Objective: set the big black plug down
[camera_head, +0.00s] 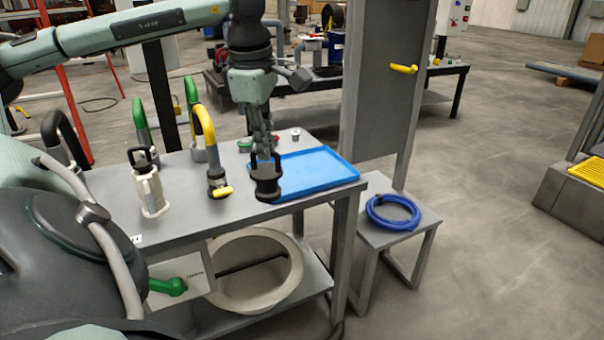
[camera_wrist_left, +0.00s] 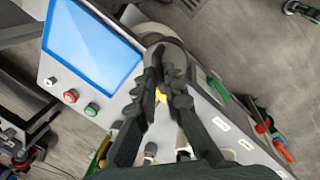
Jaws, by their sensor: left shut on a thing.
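The big black plug (camera_head: 266,183) hangs upright under my left gripper (camera_head: 263,150) in the head view, over the front part of the grey table (camera_head: 186,180). My left gripper is shut on its top handle. The plug covers part of the left edge of the blue tray (camera_head: 320,172); whether it touches the table is hard to tell. In the left wrist view, my left gripper's fingers (camera_wrist_left: 161,88) close together over the dark rounded plug (camera_wrist_left: 168,46), which they partly hide. The blue tray (camera_wrist_left: 90,45) shows beside it there. My right gripper is not in view.
A hose with a yellow upper part (camera_head: 205,128) stands left of the plug. A pale canister (camera_head: 150,192) stands further left. A blue hose coil (camera_head: 392,212) rests on a low stand at right.

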